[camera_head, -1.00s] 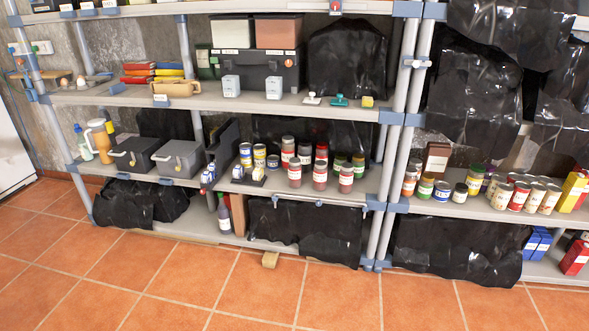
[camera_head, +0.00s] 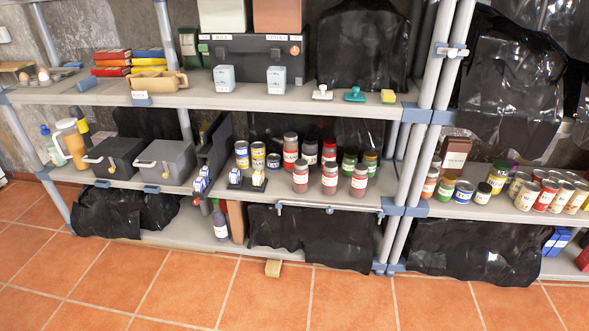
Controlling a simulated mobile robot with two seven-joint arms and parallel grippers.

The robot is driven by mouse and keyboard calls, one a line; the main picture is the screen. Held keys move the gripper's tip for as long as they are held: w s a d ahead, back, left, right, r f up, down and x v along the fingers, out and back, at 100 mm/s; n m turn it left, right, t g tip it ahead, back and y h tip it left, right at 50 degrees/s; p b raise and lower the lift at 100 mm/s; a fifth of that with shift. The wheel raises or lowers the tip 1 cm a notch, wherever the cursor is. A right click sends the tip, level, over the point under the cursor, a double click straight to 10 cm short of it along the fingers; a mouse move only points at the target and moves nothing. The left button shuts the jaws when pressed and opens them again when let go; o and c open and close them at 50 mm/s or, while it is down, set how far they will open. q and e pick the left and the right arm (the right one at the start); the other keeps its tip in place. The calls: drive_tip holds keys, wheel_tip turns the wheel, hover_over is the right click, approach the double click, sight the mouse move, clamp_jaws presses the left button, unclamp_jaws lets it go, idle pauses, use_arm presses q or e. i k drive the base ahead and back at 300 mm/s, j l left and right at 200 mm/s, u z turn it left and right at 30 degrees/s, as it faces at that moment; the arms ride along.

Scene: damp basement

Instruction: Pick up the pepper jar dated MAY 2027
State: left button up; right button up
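Several jars stand upright on the middle shelf of the left rack in the head view. Three red-brown jars with pale labels stand at the front: a left one (camera_head: 300,177), a middle one (camera_head: 330,179) and a right one (camera_head: 359,182). Behind them are a red jar (camera_head: 290,152), a dark-red jar (camera_head: 309,151) and another red jar (camera_head: 329,150). Green-labelled jars (camera_head: 349,161) stand to their right. The labels are too small to read, so I cannot tell which jar is dated MAY 2027. Neither gripper is in view.
Grey boxes (camera_head: 165,162) and cans (camera_head: 242,154) stand left of the jars. Grey posts (camera_head: 409,180) separate the right rack's cans (camera_head: 463,191).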

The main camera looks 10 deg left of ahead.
sight(301, 169)
drive_tip(key=i+j, duration=0.7)
drive_tip(key=i+j+z, duration=0.1)
drive_tip(key=i+j, duration=0.65)
drive_tip(key=j, duration=0.15)
drive_tip(key=i+j, duration=0.7)
drive_tip(key=j, duration=0.15)
